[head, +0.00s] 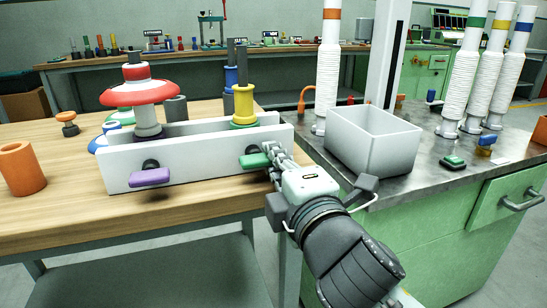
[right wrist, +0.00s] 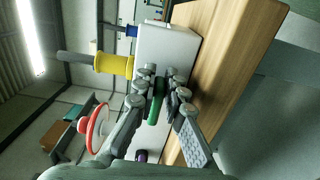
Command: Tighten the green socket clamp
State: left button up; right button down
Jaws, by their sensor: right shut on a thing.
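The green socket clamp (head: 256,160) is a green handle on the front face of the white rack (head: 205,172), at its right end. My right gripper (head: 275,155) is at this handle. In the right wrist view the fingers (right wrist: 163,97) are closed around the green handle (right wrist: 157,104). A purple handle (head: 150,177) sits on the rack's left end. A yellow spool (head: 243,102) stands in the rack above the green handle. A red and white part (head: 140,92) stands above the purple one. My left gripper is not in view.
A white open bin (head: 372,140) stands right of the rack on a metal-topped green cabinet (head: 440,178). An orange cylinder (head: 21,168) stands at the left of the wooden table (head: 70,205). White ribbed columns (head: 328,70) stand behind the bin.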

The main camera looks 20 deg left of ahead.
jog(key=c, duration=1.6)
grip_release()
jog(key=v, duration=0.7)
jog(key=shift+s+d, duration=0.15)
jog(key=shift+s, duration=0.1)
jog(key=shift+f, duration=0.1)
